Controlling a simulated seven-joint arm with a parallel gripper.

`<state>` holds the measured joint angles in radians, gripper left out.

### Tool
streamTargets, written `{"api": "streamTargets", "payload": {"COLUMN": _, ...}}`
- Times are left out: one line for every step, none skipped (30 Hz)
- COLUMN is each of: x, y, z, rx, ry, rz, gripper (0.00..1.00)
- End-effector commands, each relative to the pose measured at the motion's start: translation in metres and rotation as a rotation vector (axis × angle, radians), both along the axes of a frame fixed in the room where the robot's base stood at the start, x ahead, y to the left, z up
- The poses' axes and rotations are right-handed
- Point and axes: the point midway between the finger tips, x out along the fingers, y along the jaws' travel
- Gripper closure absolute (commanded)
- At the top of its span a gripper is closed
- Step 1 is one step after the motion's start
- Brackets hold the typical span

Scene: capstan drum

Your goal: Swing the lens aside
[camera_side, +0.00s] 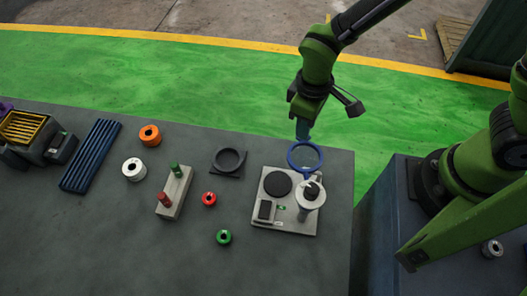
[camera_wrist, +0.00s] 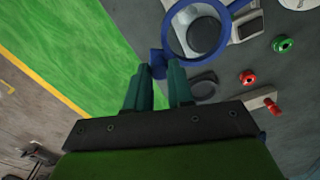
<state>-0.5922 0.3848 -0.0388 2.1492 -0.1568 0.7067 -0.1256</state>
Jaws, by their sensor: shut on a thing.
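The lens is a blue ring (camera_side: 291,160) on an arm, above the back right edge of a pale base plate (camera_side: 285,224). Its ring is off to the side of the dark round pad (camera_side: 278,184) on the plate. A white post with a black knob (camera_side: 312,190) stands at the plate's right. My gripper (camera_side: 303,130) reaches down from behind and is shut on the blue tab of the lens. In the wrist view the ring (camera_wrist: 171,35) lies just beyond my fingertips (camera_wrist: 160,70), which are on the tab. The fingers partly hide the tab.
A black round dish (camera_side: 229,160) sits left of the plate. Red (camera_side: 209,199) and green (camera_side: 223,237) rings, a pegged block (camera_side: 174,192), white (camera_side: 134,169) and orange (camera_side: 150,135) spools, and a blue ribbed tray (camera_side: 90,155) lie further left. The table's right edge is close.

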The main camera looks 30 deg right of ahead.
Motion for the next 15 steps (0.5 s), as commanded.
{"api": "streamTargets", "payload": {"x": -0.005, "y": -0.006, "z": 0.001, "rx": 0.001, "ry": 0.000, "rz": -0.046, "gripper": 1.00}}
{"api": "streamTargets", "payload": {"x": -0.007, "y": -0.010, "z": 0.001, "rx": 0.001, "ry": 0.000, "rz": -0.074, "gripper": 1.00}}
{"api": "streamTargets", "payload": {"x": -0.011, "y": -0.014, "z": 0.001, "rx": 0.002, "ry": -0.001, "rz": -0.111, "gripper": 1.00}}
{"api": "streamTargets", "payload": {"x": -0.014, "y": -0.017, "z": 0.001, "rx": 0.001, "ry": 0.000, "rz": -0.139, "gripper": 1.00}}
{"api": "streamTargets", "payload": {"x": -0.016, "y": -0.020, "z": 0.001, "rx": 0.001, "ry": -0.001, "rz": -0.165, "gripper": 1.00}}
{"api": "streamTargets", "payload": {"x": -0.020, "y": -0.024, "z": 0.001, "rx": 0.002, "ry": -0.001, "rz": -0.199, "gripper": 1.00}}
{"api": "streamTargets", "payload": {"x": -0.023, "y": -0.026, "z": 0.001, "rx": 0.002, "ry": -0.001, "rz": -0.223, "gripper": 1.00}}
{"api": "streamTargets", "payload": {"x": -0.026, "y": -0.029, "z": 0.001, "rx": 0.001, "ry": -0.001, "rz": -0.247, "gripper": 1.00}}
{"api": "streamTargets", "payload": {"x": -0.029, "y": -0.032, "z": 0.001, "rx": 0.002, "ry": -0.001, "rz": -0.277, "gripper": 1.00}}
{"api": "streamTargets", "payload": {"x": -0.032, "y": -0.034, "z": 0.001, "rx": 0.002, "ry": -0.001, "rz": -0.300, "gripper": 1.00}}
{"api": "streamTargets", "payload": {"x": -0.035, "y": -0.036, "z": 0.001, "rx": 0.002, "ry": -0.001, "rz": -0.320, "gripper": 1.00}}
{"api": "streamTargets", "payload": {"x": -0.038, "y": -0.038, "z": 0.001, "rx": 0.002, "ry": -0.002, "rz": -0.347, "gripper": 1.00}}
{"api": "streamTargets", "payload": {"x": -0.040, "y": -0.040, "z": 0.001, "rx": 0.002, "ry": -0.001, "rz": -0.367, "gripper": 1.00}}
{"api": "streamTargets", "payload": {"x": -0.042, "y": -0.041, "z": 0.001, "rx": 0.002, "ry": -0.001, "rz": -0.385, "gripper": 1.00}}
{"api": "streamTargets", "payload": {"x": -0.045, "y": -0.043, "z": 0.001, "rx": 0.002, "ry": -0.001, "rz": -0.406, "gripper": 1.00}}
